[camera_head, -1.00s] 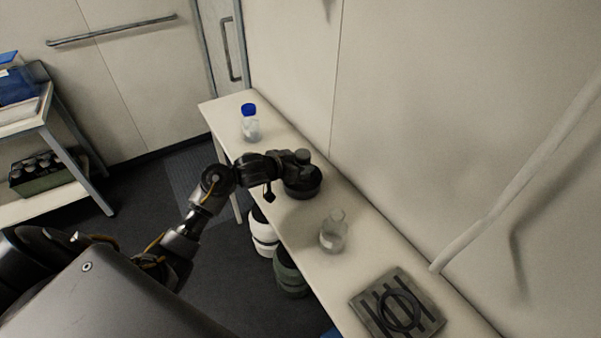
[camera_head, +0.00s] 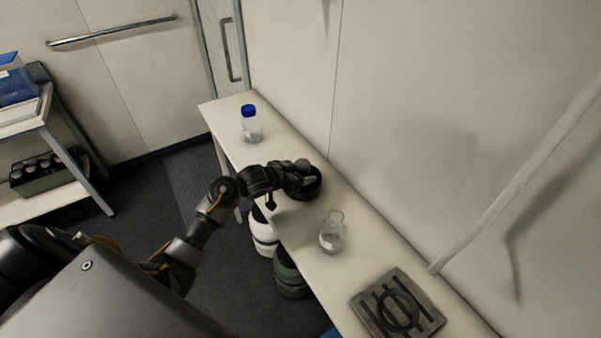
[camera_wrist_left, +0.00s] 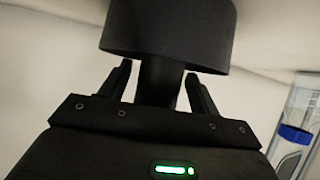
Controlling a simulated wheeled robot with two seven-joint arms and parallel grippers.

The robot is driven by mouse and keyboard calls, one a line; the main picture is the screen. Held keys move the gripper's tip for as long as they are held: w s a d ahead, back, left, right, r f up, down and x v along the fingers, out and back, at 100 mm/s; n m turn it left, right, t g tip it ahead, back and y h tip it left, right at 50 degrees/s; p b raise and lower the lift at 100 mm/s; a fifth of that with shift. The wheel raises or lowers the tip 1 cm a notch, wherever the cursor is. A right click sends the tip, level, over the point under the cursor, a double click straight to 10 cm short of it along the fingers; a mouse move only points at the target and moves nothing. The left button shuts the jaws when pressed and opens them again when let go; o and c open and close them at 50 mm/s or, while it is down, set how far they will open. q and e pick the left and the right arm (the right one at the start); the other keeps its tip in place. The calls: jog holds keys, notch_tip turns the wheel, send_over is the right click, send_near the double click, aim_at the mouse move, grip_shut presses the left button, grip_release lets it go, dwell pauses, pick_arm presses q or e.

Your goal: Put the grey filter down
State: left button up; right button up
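The dark grey filter (camera_head: 310,189) is a round, drum-like piece at my left gripper (camera_head: 292,180), over the bench's middle. In the left wrist view the filter (camera_wrist_left: 170,32) shows as a wide dark cylinder with a narrower stem. The fingers of my left gripper (camera_wrist_left: 160,82) stand on both sides of this stem and appear shut on it near their tips. The filter's underside is hidden, so I cannot tell whether it touches the bench. My right gripper is not in view.
A blue-capped bottle (camera_head: 250,128) stands at the bench's far end, a clear flask (camera_head: 333,238) nearer. A grey slotted plate with a dark ring (camera_head: 367,316) lies at the near end. The wall (camera_head: 410,130) borders the bench (camera_head: 290,235). Tubs stand below.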

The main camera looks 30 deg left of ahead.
pick_arm(q)
jog(key=shift+r, duration=0.2)
jog(key=v, duration=1.2)
